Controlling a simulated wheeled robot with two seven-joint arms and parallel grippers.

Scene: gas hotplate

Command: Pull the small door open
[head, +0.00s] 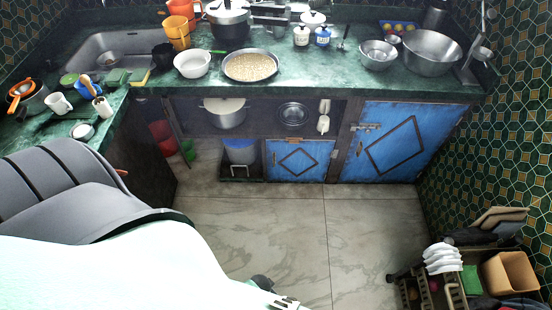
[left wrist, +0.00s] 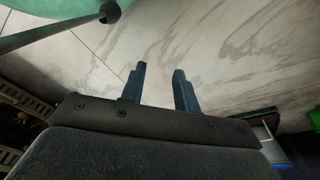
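The small door (head: 283,172) is a blue panel with a dark diamond frame, low under the counter in the head view. It looks closed, flush with the cabinet front, left of a taller blue door (head: 435,148). My left gripper (left wrist: 159,88) shows in the left wrist view with its two dark fingers apart and nothing between them. Only pale floor shows beyond the fingertips, and no door. In the head view my left arm covers the lower left, and its fingers cannot be made out clearly. I cannot make out my right gripper in either view.
The tiled floor (head: 258,225) before the doors is clear. A green counter (head: 300,88) with pans and bowls runs above. An open shelf with a pot (head: 225,115) and a blue bin (head: 240,152) are to the left. A rack (head: 455,290) stands at lower right.

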